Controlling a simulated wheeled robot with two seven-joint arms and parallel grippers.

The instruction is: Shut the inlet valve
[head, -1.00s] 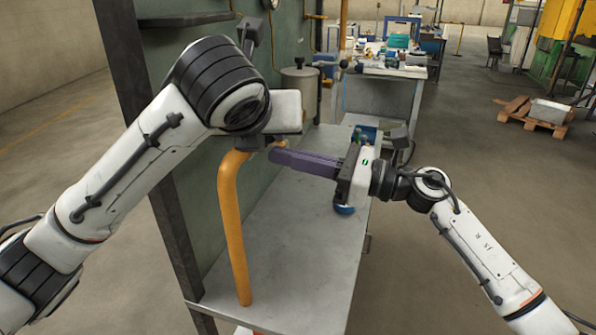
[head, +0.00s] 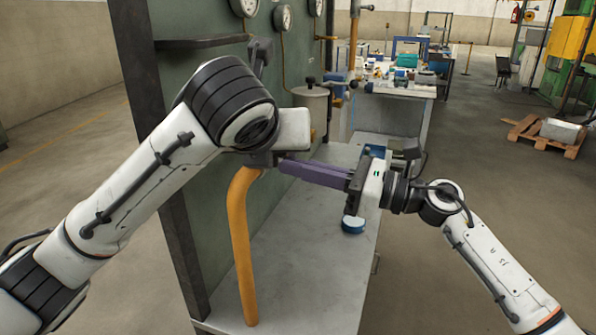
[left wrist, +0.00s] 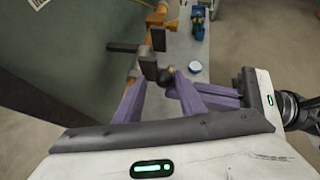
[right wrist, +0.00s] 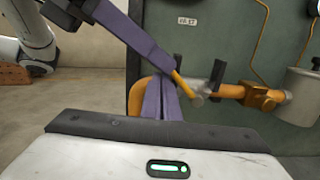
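The inlet valve (right wrist: 205,90) appears to be the one on the orange horizontal pipe (right wrist: 232,91), with dark bar-like parts and a thin yellow piece.
An orange bent pipe (head: 241,255) rises from the grey bench (head: 300,290) below the grippers. The green panel (head: 292,80) with gauges (head: 283,17) stands behind. A grey pot (head: 310,105) and a blue-topped round item (head: 353,224) are nearby.

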